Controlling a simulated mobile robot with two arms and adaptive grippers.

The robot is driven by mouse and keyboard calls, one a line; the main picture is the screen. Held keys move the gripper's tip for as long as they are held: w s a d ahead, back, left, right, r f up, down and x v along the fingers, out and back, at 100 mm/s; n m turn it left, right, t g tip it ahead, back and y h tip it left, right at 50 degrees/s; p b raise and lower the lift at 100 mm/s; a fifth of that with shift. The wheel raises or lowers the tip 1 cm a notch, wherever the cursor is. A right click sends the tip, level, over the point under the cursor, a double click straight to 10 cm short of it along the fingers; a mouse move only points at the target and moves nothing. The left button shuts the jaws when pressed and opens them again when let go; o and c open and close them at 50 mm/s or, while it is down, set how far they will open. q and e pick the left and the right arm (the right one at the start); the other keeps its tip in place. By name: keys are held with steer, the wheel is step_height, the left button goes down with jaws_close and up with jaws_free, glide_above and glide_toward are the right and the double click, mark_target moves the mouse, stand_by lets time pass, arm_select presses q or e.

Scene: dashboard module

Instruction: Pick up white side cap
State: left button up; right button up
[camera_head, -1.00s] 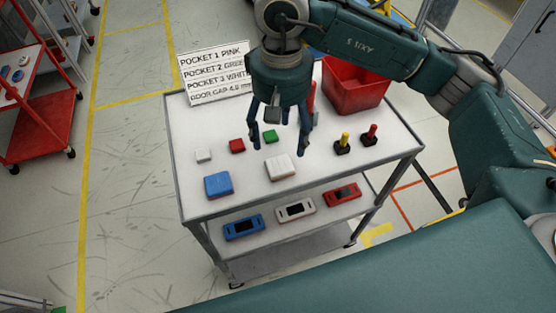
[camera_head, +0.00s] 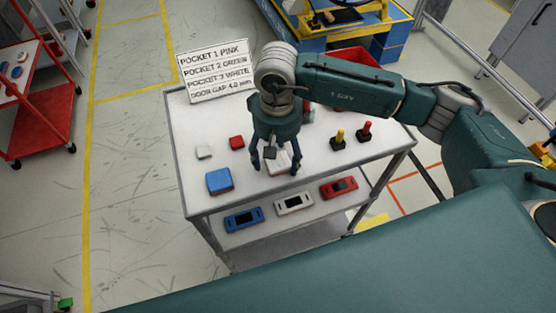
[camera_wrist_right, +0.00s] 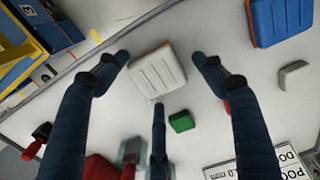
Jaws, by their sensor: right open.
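The white side cap (camera_wrist_right: 157,72) is a ribbed white block lying on the table top in the right wrist view. In the head view it shows partly (camera_head: 282,162), hidden behind my fingers. My right gripper (camera_wrist_right: 159,62) is open, with two fingertips on opposite sides of the cap and a third finger at its lower edge. No grip on the cap shows. In the head view the right gripper (camera_head: 276,168) points down, low over the cap. My left gripper is not in view.
On the table top (camera_head: 190,120) are a blue block (camera_head: 219,181), a red block (camera_head: 236,142), a small white piece (camera_head: 204,151) and joysticks (camera_head: 338,140). A green block (camera_wrist_right: 181,121) lies close to the cap. A red bin (camera_head: 360,57) and a sign (camera_head: 215,70) stand behind.

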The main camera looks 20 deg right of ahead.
steer(key=c, duration=1.1)
steer(key=shift+r, duration=0.1)
